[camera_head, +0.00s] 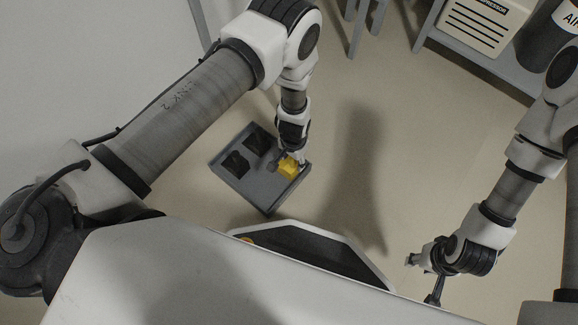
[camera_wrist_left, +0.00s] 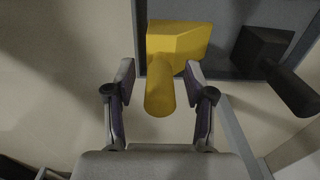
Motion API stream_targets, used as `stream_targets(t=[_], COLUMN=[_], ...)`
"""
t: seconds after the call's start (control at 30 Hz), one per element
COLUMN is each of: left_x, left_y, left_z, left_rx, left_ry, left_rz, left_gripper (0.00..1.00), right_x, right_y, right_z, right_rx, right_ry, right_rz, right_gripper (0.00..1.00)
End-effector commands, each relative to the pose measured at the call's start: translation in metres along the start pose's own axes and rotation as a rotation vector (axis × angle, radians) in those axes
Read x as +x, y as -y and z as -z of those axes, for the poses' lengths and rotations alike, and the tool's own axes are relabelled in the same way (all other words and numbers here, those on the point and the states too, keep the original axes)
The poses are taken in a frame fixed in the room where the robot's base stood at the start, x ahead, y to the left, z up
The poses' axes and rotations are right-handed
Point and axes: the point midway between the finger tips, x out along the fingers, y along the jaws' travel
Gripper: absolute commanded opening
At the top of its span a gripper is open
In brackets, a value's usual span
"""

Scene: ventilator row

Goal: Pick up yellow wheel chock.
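The yellow wheel chock (camera_head: 288,167) sits at the right end of a grey tray (camera_head: 262,196) on the floor. In the left wrist view the chock (camera_wrist_left: 178,42) has a wedge body and a round handle pointing toward my gripper. My left gripper (camera_head: 297,158) is at the chock, and it also shows in the left wrist view (camera_wrist_left: 160,84). Its fingers are apart, one on each side of the handle, with a visible gap on the left. My right gripper (camera_head: 424,268) is low at the right, away from the tray; its fingers are partly hidden.
Black chocks (camera_head: 236,164) lie in the tray left of the yellow one; one (camera_wrist_left: 265,48) shows beside it in the left wrist view. A shelf with a compressor box (camera_head: 484,22) and a dark cylinder (camera_head: 545,40) stands at top right. The floor between is clear.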

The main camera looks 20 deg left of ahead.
Motion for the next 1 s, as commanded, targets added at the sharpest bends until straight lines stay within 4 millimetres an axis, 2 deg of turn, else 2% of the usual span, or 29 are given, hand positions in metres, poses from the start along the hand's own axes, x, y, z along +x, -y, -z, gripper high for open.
stream_targets(t=[0.03,0.1,0.13,0.47,0.57,0.67,0.9,1.0], left_x=[0.000,0.000,0.000,-0.001,-0.007,-0.023,-0.079,-0.096], left_y=[0.000,0.000,0.000,0.000,0.000,0.000,0.000,0.000], left_z=[0.000,0.000,0.000,0.000,0.000,0.000,0.000,0.000], left_rx=[0.000,0.000,0.000,0.000,0.000,0.000,-0.001,0.001], left_ry=[0.000,0.000,0.000,0.000,0.000,0.000,0.000,0.000], left_rz=[0.000,0.000,0.000,0.000,0.000,0.000,0.000,0.000], left_gripper=[0.34,0.09,0.00,0.00,0.00,0.00,0.00,0.00], right_x=[0.000,0.000,0.000,-0.001,-0.007,-0.022,-0.077,-0.094], right_y=[0.000,0.000,0.000,0.000,0.000,0.000,0.001,0.001], right_z=[0.000,0.000,0.000,0.000,0.000,0.000,0.000,0.000], right_rx=[0.000,0.000,0.000,0.000,0.000,0.000,0.000,0.000], right_ry=[0.000,0.000,0.000,0.001,0.001,0.001,0.000,0.000], right_rz=[0.000,0.000,0.000,0.000,0.000,0.000,0.000,0.000], right_gripper=[0.40,0.40,0.40,0.40,0.40,0.40,0.40,0.40])
